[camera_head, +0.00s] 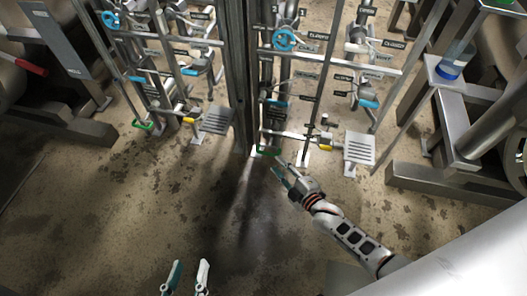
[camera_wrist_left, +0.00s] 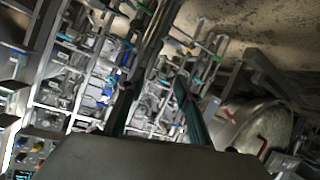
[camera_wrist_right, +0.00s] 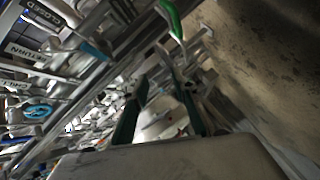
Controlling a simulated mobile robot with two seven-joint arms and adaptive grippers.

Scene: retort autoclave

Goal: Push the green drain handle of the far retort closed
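One green handle (camera_head: 268,151) sits low on the right-hand pipe rack, near the floor. A second green handle (camera_head: 143,125) sits low on the left-hand rack. I cannot tell from labels which belongs to the far retort. My right gripper (camera_head: 279,169) is just below and right of the first handle, fingers apart and empty, with no clear contact. In the right wrist view a green handle (camera_wrist_right: 172,18) shows beyond the fingertips, near the top edge. My left gripper (camera_head: 188,267) is open and empty over bare floor at the bottom, far from both handles.
Grey posts (camera_head: 238,75) stand between the racks. Blue handwheels (camera_head: 284,39), yellow-handled valves (camera_head: 326,147) and labelled pipes crowd the racks. A slatted step (camera_head: 359,148) stands right of the right-hand handle. The floor (camera_head: 100,215) in front is clear.

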